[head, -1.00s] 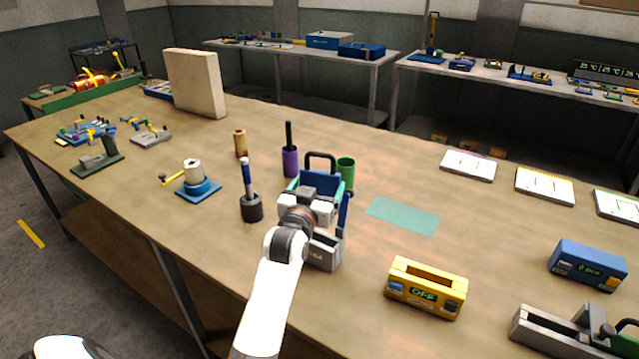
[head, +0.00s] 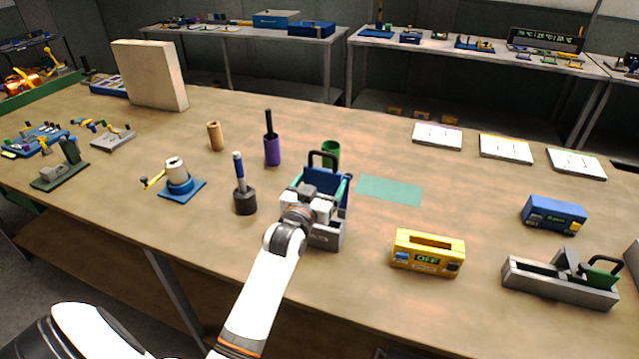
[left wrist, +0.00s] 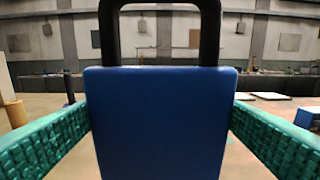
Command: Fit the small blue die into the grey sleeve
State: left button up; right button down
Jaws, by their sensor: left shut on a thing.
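The small blue die (head: 327,184), with a black loop handle on top, is held upright in my left gripper (head: 318,193). In the left wrist view the die (left wrist: 160,125) fills the middle, with the gripper's teal ribbed pads along both of its sides. A grey block with lettering (head: 326,236), seemingly the grey sleeve, stands on the bench just below and in front of the gripper. The gripper hides most of its top, so I cannot tell whether the die touches it. My right gripper is not in view.
A yellow box reading OFF (head: 428,266) and a long grey fixture (head: 545,280) are to the right. The teal mat (head: 390,190) is bare.

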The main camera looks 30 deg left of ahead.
pick_arm(q)
jog(key=shift+s+a+r+p, duration=0.15)
jog(key=shift+r+p, duration=0.05)
jog(key=shift+p, duration=0.1)
jog(key=shift+f+b, duration=0.6)
jog(key=shift+f, duration=0.2)
notch_tip(320, 180, down, 3)
jog(key=shift+f+b, duration=0.1)
jog(key=shift+b, duration=0.95)
jog(key=shift+f+b, duration=0.35)
jog(key=shift+f, duration=0.25)
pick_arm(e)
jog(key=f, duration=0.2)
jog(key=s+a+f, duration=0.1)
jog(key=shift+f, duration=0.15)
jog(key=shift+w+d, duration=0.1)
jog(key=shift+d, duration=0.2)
pick_arm(q)
jog(key=shift+p, duration=0.7)
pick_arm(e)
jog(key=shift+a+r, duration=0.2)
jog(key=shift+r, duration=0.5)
pick_arm(q)
jog(key=shift+f+b, duration=0.75)
jog(key=shift+f, duration=0.3)
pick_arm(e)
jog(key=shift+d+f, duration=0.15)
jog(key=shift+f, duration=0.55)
